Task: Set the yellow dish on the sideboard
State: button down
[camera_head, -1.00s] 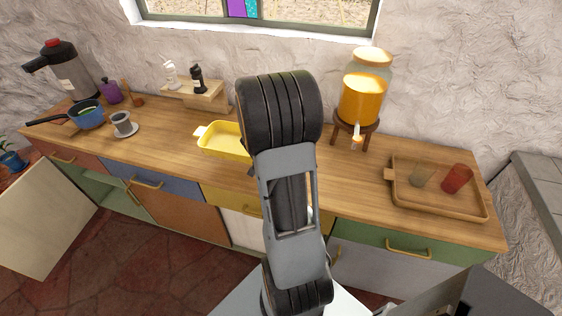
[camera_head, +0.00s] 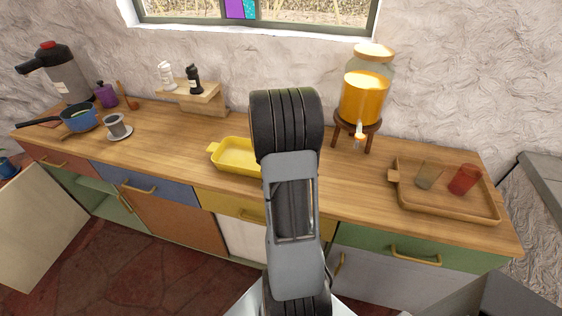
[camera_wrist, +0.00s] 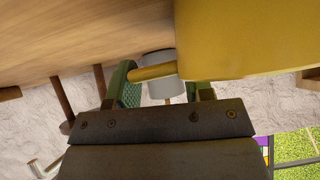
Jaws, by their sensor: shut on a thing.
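The yellow dish (camera_head: 236,157) is upright over the middle of the wooden sideboard (camera_head: 175,140) in the head view. Its left handle shows, and its right end is hidden behind my arm. I cannot tell whether it touches the top. In the wrist view the dish (camera_wrist: 250,40) fills the upper right. Its handle lies between the green pads of my gripper (camera_wrist: 165,88), which is shut on it. In the head view my gripper is hidden behind my own arm.
A drink dispenser (camera_head: 366,95) stands behind, right of my arm. A wooden tray (camera_head: 420,206) with two tumblers is at the right. A small shelf with mills (camera_head: 208,101), a cup (camera_head: 115,123) and a blue pan (camera_head: 80,120) are left. Bare wood lies left of the dish and before the dispenser.

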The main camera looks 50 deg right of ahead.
jog(key=shift+r, duration=0.1)
jog(key=c, duration=0.5)
grip_release()
